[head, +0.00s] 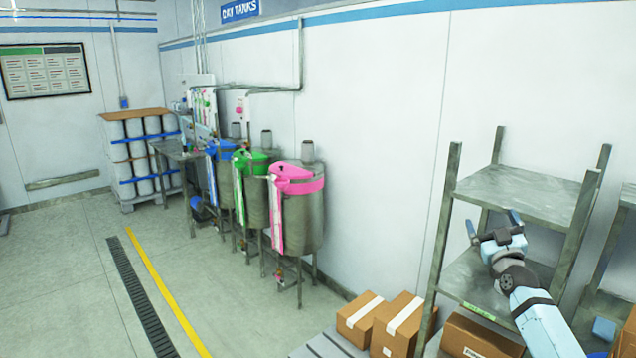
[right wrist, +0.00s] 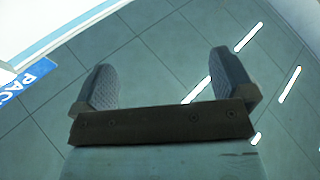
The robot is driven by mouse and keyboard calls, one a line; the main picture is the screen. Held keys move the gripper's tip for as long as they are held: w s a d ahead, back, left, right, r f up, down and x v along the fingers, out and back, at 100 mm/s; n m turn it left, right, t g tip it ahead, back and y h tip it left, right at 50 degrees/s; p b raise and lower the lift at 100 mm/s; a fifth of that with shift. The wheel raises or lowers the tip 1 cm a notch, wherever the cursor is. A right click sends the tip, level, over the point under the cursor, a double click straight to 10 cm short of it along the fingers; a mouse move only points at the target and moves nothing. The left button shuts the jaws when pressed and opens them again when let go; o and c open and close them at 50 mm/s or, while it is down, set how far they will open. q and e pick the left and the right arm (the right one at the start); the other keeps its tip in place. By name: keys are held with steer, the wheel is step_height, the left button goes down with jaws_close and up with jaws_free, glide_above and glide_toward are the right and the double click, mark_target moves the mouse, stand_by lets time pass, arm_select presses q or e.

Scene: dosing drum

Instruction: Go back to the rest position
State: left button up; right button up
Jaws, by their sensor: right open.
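My right gripper (head: 492,227) is raised at the right of the head view, in front of the metal shelf rack. Its fingers are apart and nothing is between them. The right wrist view also shows the open gripper (right wrist: 168,95), with both grey fingers spread and the tiled ceiling with bright light strips behind them. My left gripper is not in the head view.
A metal shelf rack (head: 520,190) stands close behind my right arm. Cardboard boxes (head: 398,320) sit low beside it. Steel tanks with pink (head: 297,180), green and blue lids line the wall. The floor (head: 70,270) at left is clear.

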step_height(320, 180, down, 7)
steer(key=w+d+m+g+h, duration=0.1)
steer(key=d+g, duration=0.1)
steer(key=g, duration=0.3)
steer(key=s+a+f+g+y, duration=0.1)
steer(key=s+a+f, duration=0.55)
steer(key=f, duration=0.35)
steer(key=s+a+f+g+y, duration=0.1)
steer(key=s+a+f+g, duration=0.1)
steer(key=s+a+f, duration=0.5)
steer(key=s+a+f+g, duration=0.1)
steer(key=s+a+f, duration=0.2)
steer(key=s, duration=0.9)
steer(key=s+a+f+g+y, duration=0.1)
steer(key=s+a+f, duration=0.3)
steer(key=s+f, duration=0.3)
steer(key=s+a+f+g+y, duration=0.1)
steer(key=s+a+f, duration=0.3)
steer(key=s, duration=1.2)
steer(key=shift+s+a+f+m+g, duration=0.15)
steer(key=shift+s+f+m+g, duration=0.3)
steer(key=shift+f, duration=0.45)
